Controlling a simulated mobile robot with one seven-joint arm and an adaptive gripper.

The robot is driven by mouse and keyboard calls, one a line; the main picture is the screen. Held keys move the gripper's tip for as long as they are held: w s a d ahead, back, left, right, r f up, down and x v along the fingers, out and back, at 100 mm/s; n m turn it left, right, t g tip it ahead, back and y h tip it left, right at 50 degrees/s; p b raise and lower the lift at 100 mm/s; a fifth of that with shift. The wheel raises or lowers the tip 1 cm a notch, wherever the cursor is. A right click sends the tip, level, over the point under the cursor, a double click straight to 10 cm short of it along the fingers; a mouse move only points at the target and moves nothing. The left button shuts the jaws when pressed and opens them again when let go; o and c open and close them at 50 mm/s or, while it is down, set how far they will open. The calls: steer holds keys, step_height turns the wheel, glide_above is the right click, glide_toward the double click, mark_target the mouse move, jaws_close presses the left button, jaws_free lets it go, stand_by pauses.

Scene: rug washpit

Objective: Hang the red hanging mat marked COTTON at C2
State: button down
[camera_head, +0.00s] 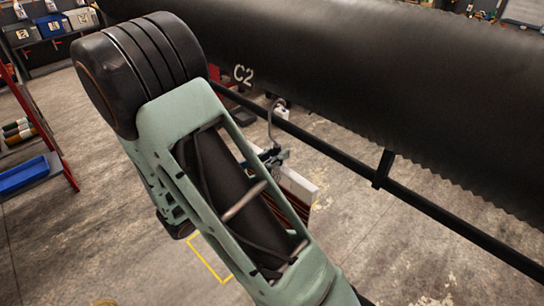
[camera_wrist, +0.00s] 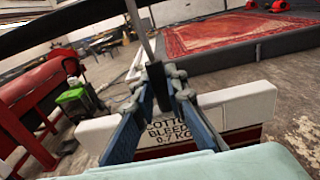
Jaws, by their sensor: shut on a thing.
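The hanging mat shows in the head view as a white top bar (camera_head: 299,186) with a dark red edge below, partly hidden behind my arm. In the wrist view its white bar (camera_wrist: 240,104) carries the words COTTON, BLEED and 0.7 KG, with red below. My gripper (camera_wrist: 159,82) is shut on the mat's hanger, under a thin grey hook (camera_head: 270,122).
The black roll (camera_head: 400,80) spans the upper right, with the rail below it. A red rack (camera_head: 45,125) with a blue tray (camera_head: 24,175) stands left. In the wrist view, a red rug (camera_wrist: 225,34) lies on a platform behind. Concrete floor is open below.

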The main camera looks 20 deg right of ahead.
mark_target(279, 166)
steer(key=shift+w+d, duration=0.15)
steer(key=shift+d, duration=0.25)
steer(key=shift+f+b, duration=1.6)
steer(key=shift+f, duration=0.5)
steer(key=c, duration=1.9)
jaws_free()
steer(key=v, duration=1.2)
